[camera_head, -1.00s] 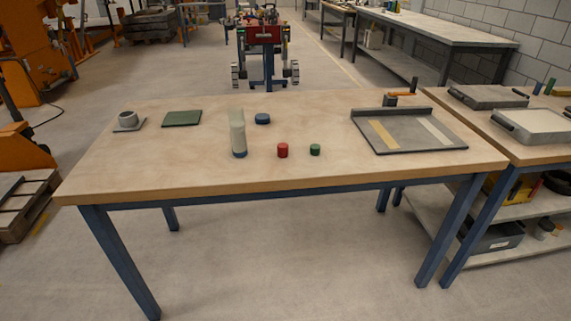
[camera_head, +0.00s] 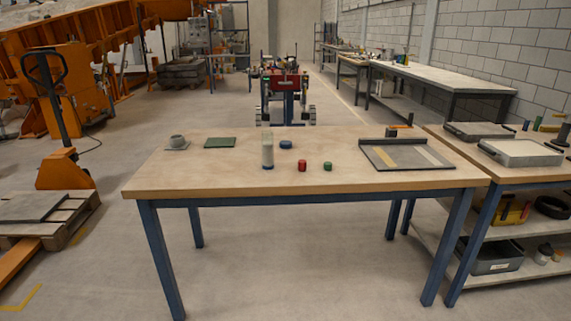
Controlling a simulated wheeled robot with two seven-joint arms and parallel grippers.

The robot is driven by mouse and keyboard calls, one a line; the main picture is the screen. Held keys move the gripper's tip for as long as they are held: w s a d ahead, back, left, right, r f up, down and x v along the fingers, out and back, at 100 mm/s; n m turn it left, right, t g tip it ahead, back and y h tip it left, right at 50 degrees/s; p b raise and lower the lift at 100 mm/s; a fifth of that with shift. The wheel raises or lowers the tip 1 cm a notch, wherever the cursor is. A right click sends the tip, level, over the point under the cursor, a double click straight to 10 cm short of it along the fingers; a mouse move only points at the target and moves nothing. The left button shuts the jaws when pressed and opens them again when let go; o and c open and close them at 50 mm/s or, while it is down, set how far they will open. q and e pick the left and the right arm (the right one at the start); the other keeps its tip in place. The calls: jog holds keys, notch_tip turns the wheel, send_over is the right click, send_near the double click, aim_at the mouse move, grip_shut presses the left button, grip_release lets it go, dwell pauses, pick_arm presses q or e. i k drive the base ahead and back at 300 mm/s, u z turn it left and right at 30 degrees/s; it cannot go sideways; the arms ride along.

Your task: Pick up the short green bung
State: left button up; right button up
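The short green bung (camera_head: 327,166) stands on the wooden table (camera_head: 230,181), right of the middle and back from the front edge. A taller red bung (camera_head: 302,165) stands just to its left, with a small gap between them. A clear cylinder with a blue base (camera_head: 267,152) stands further left, and a blue round piece (camera_head: 286,144) lies behind. Neither of my grippers shows in the head view.
A grey tray with yellow and pale strips (camera_head: 405,154) lies to the right of the bungs. A green plate (camera_head: 220,142) and a grey cup on a small plate (camera_head: 177,142) are at the left. A side bench with trays (camera_head: 520,152) adjoins the right end. Open floor lies before the table.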

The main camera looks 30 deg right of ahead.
aim_at(327, 165)
jog(key=u, duration=0.3)
jog(key=i, duration=0.95)
jog(key=z, duration=0.15)
